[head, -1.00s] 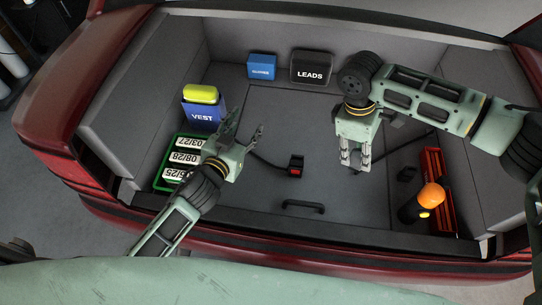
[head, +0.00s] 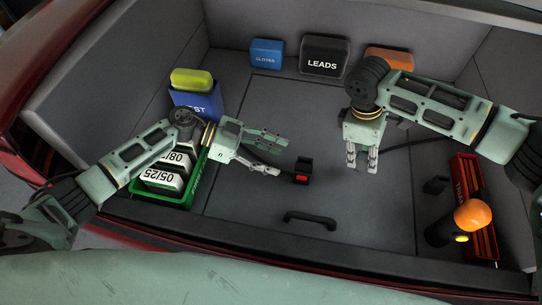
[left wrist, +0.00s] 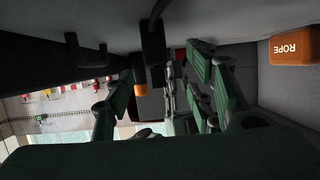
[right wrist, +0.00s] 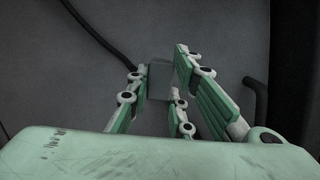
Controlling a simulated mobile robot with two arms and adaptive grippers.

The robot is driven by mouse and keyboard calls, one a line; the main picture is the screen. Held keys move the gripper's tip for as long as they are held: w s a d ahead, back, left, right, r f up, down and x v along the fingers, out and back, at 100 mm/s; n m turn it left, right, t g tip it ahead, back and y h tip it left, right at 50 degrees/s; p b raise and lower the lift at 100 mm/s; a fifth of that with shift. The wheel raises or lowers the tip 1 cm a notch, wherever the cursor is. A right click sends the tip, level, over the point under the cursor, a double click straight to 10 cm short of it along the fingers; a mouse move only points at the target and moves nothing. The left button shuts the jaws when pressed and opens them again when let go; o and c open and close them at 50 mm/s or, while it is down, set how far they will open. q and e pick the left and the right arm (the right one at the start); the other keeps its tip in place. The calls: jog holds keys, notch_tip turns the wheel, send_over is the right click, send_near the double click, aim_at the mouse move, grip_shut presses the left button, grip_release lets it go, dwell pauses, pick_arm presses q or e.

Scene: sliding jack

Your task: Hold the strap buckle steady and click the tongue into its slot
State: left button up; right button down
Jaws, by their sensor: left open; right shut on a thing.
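The black strap buckle with a red button (head: 303,172) stands on the trunk floor at the end of its short black strap. My left gripper (head: 283,157) is open just left of the buckle, its fingers pointing at it and apart from it. In the left wrist view the dark buckle (left wrist: 153,40) shows ahead of the fingers. My right gripper (head: 362,164) is shut to the right of the buckle, fingers pointing down. In the right wrist view it grips the grey tongue (right wrist: 159,80), partly hidden by the fingers. A black strap (head: 405,145) runs right from this gripper.
A floor handle (head: 310,217) lies in front of the buckle. A green crate (head: 205,178) and a blue VEST box (head: 190,103) stand left. A red tray (head: 472,190) and an orange-topped lamp (head: 472,214) stand right. GLOVES (head: 265,52) and LEADS (head: 324,55) boxes stand behind.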

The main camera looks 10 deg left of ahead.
aim_at(303, 170)
pick_arm(q)
jog(key=shift+s+a+f, duration=0.1)
jog(key=shift+s+f, duration=0.05)
jog(key=shift+f, duration=0.15)
pick_arm(e)
jog(key=shift+f, duration=0.15)
pick_arm(q)
jog(key=shift+d+f, duration=0.15)
jog(key=shift+d, duration=0.15)
jog(key=x, duration=0.6)
jog(key=shift+s+d+f, duration=0.15)
jog(key=shift+d, duration=0.1)
jog(key=shift+c, duration=0.3)
grip_shut()
dwell(0.4)
